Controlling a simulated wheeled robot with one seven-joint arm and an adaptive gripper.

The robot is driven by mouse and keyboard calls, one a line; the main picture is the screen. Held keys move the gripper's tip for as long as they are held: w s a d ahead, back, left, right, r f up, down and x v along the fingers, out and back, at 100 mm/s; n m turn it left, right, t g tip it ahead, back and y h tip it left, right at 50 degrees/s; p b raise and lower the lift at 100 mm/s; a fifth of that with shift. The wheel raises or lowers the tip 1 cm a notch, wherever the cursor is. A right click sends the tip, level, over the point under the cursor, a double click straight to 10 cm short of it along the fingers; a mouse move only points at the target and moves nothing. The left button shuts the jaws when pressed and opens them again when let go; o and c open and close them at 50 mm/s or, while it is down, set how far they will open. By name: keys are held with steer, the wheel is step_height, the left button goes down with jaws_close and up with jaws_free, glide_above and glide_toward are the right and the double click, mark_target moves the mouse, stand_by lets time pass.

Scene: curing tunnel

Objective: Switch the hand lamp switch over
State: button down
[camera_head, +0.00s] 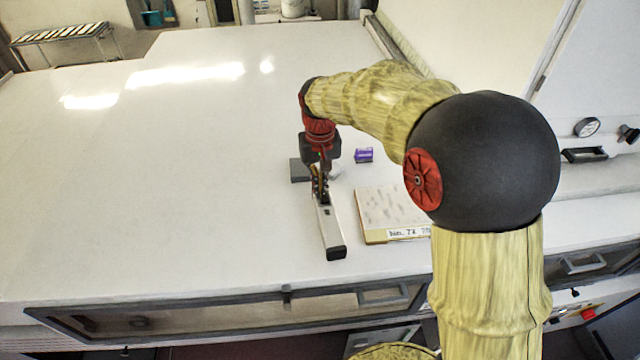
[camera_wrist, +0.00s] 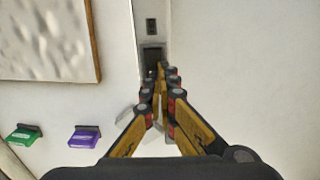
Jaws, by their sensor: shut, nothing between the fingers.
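The hand lamp (camera_head: 329,228) is a long, pale silver bar with a black end, lying on the white worktop. In the wrist view its grey body (camera_wrist: 152,8) runs up to the top edge, with a small dark rectangle (camera_wrist: 152,26) and a larger dark, switch-like part (camera_wrist: 152,48) on it. My gripper (camera_head: 318,196) points down over the lamp's far part. In the wrist view my gripper (camera_wrist: 160,68) has its fingertips together, empty, at the near edge of the switch-like part. I cannot tell whether they touch it. The fingers hide the lamp below that.
A framed, speckled panel (camera_head: 388,209) with a label lies right of the lamp. A purple item (camera_head: 363,155) stands behind it, and a green one (camera_wrist: 24,133) shows in the wrist view. A dark grey block (camera_head: 299,171) sits beside my gripper. The worktop's left is clear.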

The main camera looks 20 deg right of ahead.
steer(key=shift+s+f, duration=0.4)
steer(key=shift+f, duration=0.2)
steer(key=shift+s, duration=0.1)
steer(key=shift+s+r, duration=0.1)
steer(key=shift+s, duration=0.35)
step_height(320, 180, up, 15)
steer(key=shift+w+p, duration=0.35)
steer(key=shift+p, duration=0.1)
stand_by(0.5)
